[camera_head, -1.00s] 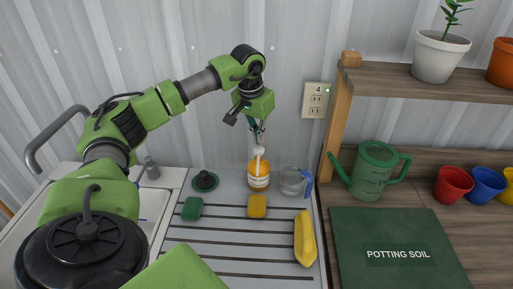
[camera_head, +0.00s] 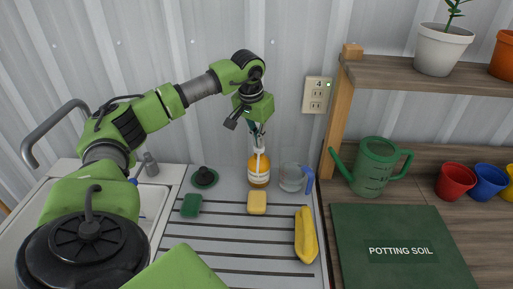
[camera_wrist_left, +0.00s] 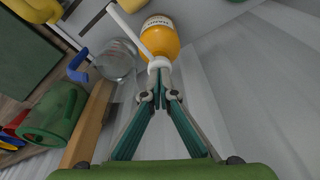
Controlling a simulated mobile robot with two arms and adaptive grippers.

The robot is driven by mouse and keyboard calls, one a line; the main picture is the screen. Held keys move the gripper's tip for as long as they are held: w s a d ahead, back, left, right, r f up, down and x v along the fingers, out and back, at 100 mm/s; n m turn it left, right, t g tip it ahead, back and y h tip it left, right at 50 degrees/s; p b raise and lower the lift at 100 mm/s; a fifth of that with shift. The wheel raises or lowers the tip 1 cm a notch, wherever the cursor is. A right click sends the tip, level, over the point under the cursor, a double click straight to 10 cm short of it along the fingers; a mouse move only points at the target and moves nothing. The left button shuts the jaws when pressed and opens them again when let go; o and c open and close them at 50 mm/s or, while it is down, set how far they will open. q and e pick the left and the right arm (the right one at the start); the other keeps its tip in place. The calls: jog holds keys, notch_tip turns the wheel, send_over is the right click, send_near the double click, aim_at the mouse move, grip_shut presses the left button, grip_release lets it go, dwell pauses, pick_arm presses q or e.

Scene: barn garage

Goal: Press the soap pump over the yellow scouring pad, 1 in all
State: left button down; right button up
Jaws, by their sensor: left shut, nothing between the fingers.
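The soap pump (camera_head: 258,171) is a bottle of amber liquid with a white label and white pump head, standing upright at the back of the ribbed drainboard. The yellow scouring pad (camera_head: 257,203) lies flat just in front of it. My left gripper (camera_head: 259,146) is shut, pointing down, its fingertips at the pump head. In the left wrist view the closed fingertips (camera_wrist_left: 160,71) meet at the white pump head and appear to touch it. The bottle (camera_wrist_left: 160,38) shows beyond, with the white nozzle reaching toward the upper left. My right gripper is not in view.
A clear mug with blue handle (camera_head: 293,178) stands close right of the bottle. A dark plunger-like item (camera_head: 204,177), a green pad (camera_head: 191,206) and a yellow elongated item (camera_head: 306,235) lie around. A shelf post (camera_head: 340,120) stands right; the corrugated wall is behind.

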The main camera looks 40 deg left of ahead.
pick_arm(q)
jog(key=shift+s+f, duration=0.1)
jog(key=shift+p+v, duration=0.95)
jog(key=shift+p, duration=0.1)
jog(key=shift+w+r+p, duration=0.3)
jog(key=shift+r+p, duration=0.05)
jog(key=shift+r, duration=0.15)
jog(key=shift+r, duration=0.1)
jog(key=p+v, duration=0.2)
jog(key=v, duration=0.1)
jog(key=w+p+v, duration=0.1)
jog(key=p+v, duration=0.1)
jog(key=p, duration=0.1)
jog(key=shift+a+r, duration=0.1)
jog(key=shift+r, duration=0.4)
jog(key=shift+f, duration=0.1)
